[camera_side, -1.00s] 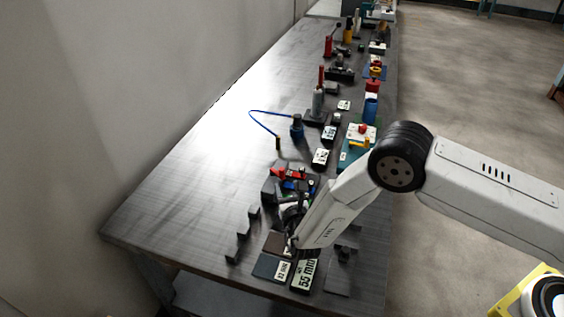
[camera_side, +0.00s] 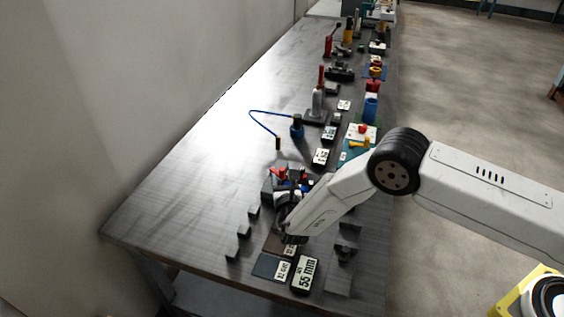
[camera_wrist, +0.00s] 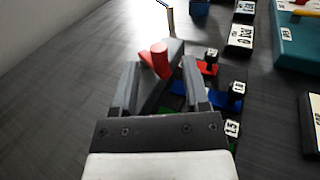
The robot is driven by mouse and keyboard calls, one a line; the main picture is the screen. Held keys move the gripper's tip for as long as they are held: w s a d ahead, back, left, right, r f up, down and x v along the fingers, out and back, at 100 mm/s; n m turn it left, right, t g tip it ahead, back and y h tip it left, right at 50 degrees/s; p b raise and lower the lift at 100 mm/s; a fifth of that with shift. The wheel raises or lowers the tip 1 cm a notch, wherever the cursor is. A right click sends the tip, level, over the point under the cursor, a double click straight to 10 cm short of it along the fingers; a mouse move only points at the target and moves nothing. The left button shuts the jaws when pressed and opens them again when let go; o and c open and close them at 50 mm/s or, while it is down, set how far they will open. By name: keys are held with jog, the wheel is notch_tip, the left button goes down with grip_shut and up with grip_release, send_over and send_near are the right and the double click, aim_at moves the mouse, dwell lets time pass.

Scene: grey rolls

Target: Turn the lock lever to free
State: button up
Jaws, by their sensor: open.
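A red lever (camera_wrist: 156,58) stands up from a dark grey block (camera_wrist: 172,52) in the wrist view. My gripper (camera_wrist: 160,82) is open, with one finger on each side of the lever's lower part. I cannot tell whether either finger touches it. In the side view, red parts of the fixture (camera_side: 277,174) show just beyond my gripper (camera_side: 287,208), which hides much of the fixture. Red (camera_wrist: 207,68), blue (camera_wrist: 225,91) and green (camera_wrist: 222,127) pieces with number tags sit to the right of my fingers.
A card marked 55 mm (camera_side: 305,273) and a dark plate (camera_side: 268,266) lie at the near end of the bench. Small dark blocks (camera_side: 244,231) stand left of my gripper. A blue post with a cable (camera_side: 297,127) stands farther back. The left of the bench is clear.

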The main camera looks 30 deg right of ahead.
aim_at(282, 174)
jog(key=shift+x, duration=1.6)
grip_shut()
